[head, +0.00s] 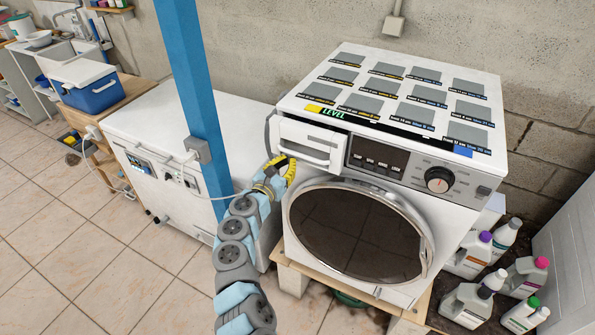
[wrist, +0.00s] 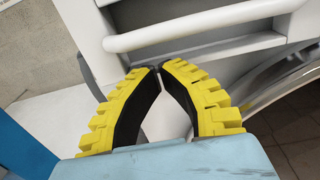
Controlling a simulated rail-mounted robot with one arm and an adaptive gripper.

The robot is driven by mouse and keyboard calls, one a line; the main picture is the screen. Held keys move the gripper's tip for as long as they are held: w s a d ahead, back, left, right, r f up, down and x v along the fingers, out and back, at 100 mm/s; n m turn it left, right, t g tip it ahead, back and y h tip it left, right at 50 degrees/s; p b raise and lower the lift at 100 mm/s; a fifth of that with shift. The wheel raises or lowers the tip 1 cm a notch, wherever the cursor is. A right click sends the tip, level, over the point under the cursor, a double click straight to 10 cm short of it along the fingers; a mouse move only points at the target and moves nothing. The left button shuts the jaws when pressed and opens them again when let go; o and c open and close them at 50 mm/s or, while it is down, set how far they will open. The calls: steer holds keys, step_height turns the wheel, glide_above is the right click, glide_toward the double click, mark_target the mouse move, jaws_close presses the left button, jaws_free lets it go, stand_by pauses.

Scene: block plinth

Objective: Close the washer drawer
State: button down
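The white washer (head: 335,240) stands on a wooden-topped block plinth, with its round dark door facing front. Its drawer (head: 315,137) is at the upper left of the front, with a white bar handle (head: 305,153). The drawer front appears to stand out a little from the panel; how far is hard to tell. The handle also crosses the top of the wrist view (wrist: 190,28). My gripper (head: 285,165), with yellow ridged fingers, is just below the handle's left part. In the wrist view its fingertips (wrist: 159,70) meet with nothing seen between them. Contact with the drawer is unclear.
A blue post (head: 190,80) stands left of the washer, before a white chest appliance (head: 150,125). Several bottles (head: 490,280) stand at the right. Labelled grey squares cover the washer top. Tiled floor (head: 60,240) is open at left.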

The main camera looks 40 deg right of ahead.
steer(key=shift+w+d, duration=0.1)
steer(key=shift+d, duration=0.15)
steer(key=shift+r, duration=0.1)
stand_by(0.4)
steer(key=p+v, duration=0.6)
steer(key=v, duration=0.8)
stand_by(0.6)
steer(key=shift+p, duration=0.3)
